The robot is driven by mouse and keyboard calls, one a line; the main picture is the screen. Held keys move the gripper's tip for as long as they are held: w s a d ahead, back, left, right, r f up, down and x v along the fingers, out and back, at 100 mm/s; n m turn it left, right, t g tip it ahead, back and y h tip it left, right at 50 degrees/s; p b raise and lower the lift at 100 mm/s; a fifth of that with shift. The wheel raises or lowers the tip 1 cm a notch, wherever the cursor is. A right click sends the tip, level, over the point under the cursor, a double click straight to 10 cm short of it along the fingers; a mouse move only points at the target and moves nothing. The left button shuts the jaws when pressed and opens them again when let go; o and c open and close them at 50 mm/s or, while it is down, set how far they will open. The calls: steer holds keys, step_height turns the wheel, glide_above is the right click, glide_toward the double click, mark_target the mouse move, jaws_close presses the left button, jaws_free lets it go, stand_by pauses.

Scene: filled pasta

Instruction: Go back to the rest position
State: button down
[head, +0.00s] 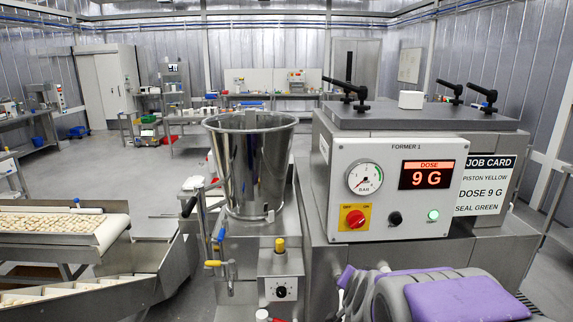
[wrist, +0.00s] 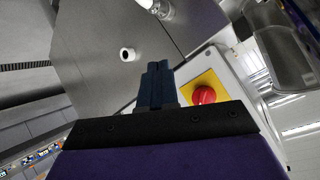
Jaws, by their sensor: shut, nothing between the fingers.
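My gripper (wrist: 155,85) shows in the wrist view as two dark blue fingers pressed together, with nothing between them. The fingers stand in front of a grey metal panel, to the left of a red knob on a yellow plate (wrist: 203,95). I cannot tell how far apart the fingertips and the panel are. In the head view my purple and grey arm parts are at the lower right, in front of the machine labelled FORMER 1 (head: 405,150). The fingertips cannot be made out there.
A steel hopper (head: 252,165) stands left of the control panel, above a dosing unit with valves (head: 283,290). A conveyor (head: 60,225) carrying pasta is at the left. Black clamp handles (head: 482,93) rise from the machine's top. Open floor lies behind, toward the back benches.

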steer(key=s+a+f+n+g, duration=0.1)
steer(key=s+n+g, duration=0.3)
steer(key=s, duration=1.6)
steer(key=s+a+f+n+g+y, duration=0.1)
steer(key=s+g, duration=0.7)
steer(key=s, duration=1.1)
steer(key=a+n, duration=0.1)
steer(key=n, duration=0.1)
steer(key=shift+s+f+n+y, duration=0.3)
steer(key=shift+s+f+n, duration=0.05)
steer(key=shift+f+n, duration=0.05)
